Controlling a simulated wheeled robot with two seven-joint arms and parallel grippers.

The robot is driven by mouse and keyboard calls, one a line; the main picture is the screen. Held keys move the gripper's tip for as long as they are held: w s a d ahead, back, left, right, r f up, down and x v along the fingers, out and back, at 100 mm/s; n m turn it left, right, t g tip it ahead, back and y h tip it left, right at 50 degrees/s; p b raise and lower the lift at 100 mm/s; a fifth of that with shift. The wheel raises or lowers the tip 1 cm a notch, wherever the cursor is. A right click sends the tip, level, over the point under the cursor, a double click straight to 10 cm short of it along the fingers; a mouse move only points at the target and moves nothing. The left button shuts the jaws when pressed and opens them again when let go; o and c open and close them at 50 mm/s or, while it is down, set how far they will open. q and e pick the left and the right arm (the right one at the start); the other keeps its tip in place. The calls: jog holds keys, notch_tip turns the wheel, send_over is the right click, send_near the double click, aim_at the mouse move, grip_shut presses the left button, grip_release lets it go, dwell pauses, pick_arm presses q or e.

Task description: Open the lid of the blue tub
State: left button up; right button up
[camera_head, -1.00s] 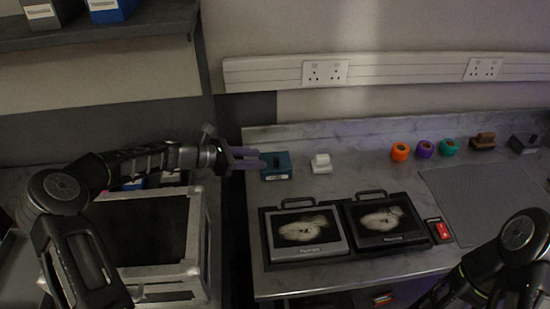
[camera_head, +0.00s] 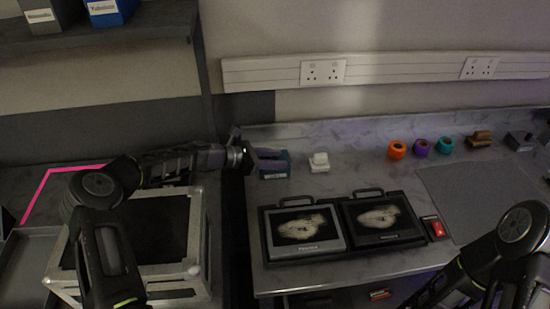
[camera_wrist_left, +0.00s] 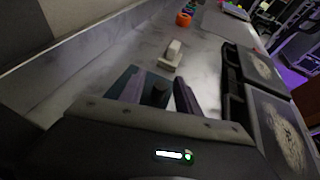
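The blue tub (camera_head: 288,171) is a small teal-blue box near the left end of the grey counter, with a pale label on its front. Its lid has a dark knob on top, which shows in the left wrist view (camera_wrist_left: 159,93). My left gripper (camera_head: 272,160) reaches in from the left over the tub. Its two purplish fingers are apart, and in the left wrist view the knob appears between them, with no clear contact. The lid looks closed. The fingers hide part of the tub. My right gripper is outside the frame; only its arm shows at lower right.
A white block-like item (camera_head: 319,163) stands just right of the tub. Two framed tablets (camera_head: 303,226) lie in front. Orange (camera_head: 397,150), purple and green rolls stand further right. A silver-edged case (camera_head: 200,245) is under my left arm. A grey mat (camera_head: 470,190) lies at right.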

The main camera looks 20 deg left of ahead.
pick_arm(q)
jog(key=shift+c, duration=0.5)
grip_shut()
dwell(0.8)
